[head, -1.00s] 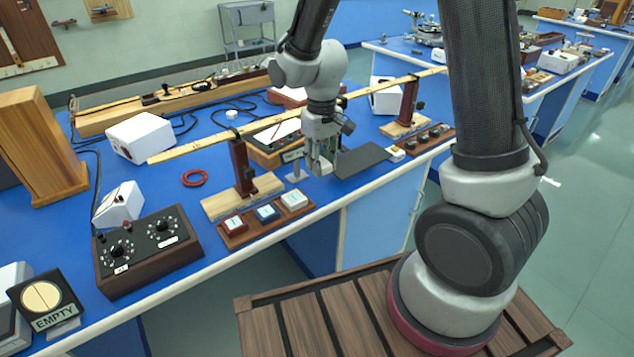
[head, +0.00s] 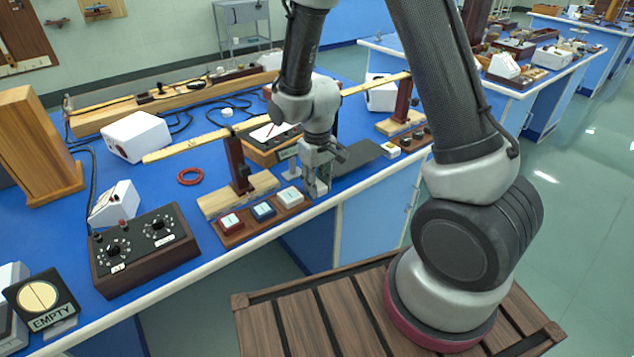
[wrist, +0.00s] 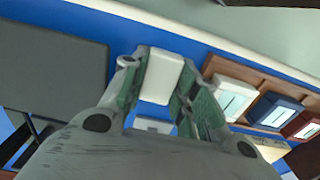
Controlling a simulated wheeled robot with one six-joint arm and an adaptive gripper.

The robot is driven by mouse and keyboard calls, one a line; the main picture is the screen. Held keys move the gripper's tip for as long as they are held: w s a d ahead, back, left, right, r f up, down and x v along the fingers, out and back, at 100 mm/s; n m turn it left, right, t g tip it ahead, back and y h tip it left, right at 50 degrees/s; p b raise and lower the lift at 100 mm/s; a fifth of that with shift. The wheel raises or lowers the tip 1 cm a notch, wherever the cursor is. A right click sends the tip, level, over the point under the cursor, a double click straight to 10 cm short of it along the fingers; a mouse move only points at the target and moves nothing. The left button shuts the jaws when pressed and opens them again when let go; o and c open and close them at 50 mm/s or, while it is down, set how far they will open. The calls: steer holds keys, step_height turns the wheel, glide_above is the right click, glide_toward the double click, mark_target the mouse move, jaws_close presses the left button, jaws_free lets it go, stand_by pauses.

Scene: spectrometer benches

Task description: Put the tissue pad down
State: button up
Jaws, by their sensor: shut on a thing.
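My gripper (head: 316,192) is low over the front of the blue bench, between the dark mat and the wooden tray of small boxes. In the wrist view my gripper (wrist: 158,95) is shut on a white block-like pad, the tissue pad (wrist: 162,75), with a green-lined finger on each side. In the head view the fingers mostly hide the pad. I cannot tell whether its underside touches the bench.
The wooden tray (head: 240,235) with red, blue and white boxes stands close left of my gripper. The dark flat mat (head: 350,160) lies right of it. A long wooden beam (head: 215,140) on stands is behind. The bench's front edge is close.

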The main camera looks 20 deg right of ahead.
steer(key=o, duration=0.8)
steer(key=shift+s+f, duration=0.1)
steer(key=shift+f, duration=0.15)
steer(key=shift+r, duration=0.1)
step_height(320, 180, up, 12)
steer(key=r, duration=0.1)
steer(key=s+d+r+m+t, duration=0.2)
steer(key=s+d+r, duration=0.6)
steer(key=r, duration=0.4)
steer(key=s+d+r+t, duration=0.1)
steer(key=s+d+r, duration=0.1)
steer(key=s, duration=0.3)
steer(key=s+d+r+m+t, duration=0.1)
steer(key=s+d+r, duration=0.1)
steer(key=s+d, duration=0.3)
steer(key=shift+s+r+m, duration=0.3)
steer(key=shift+s+r, duration=0.05)
steer(key=shift+s, duration=0.05)
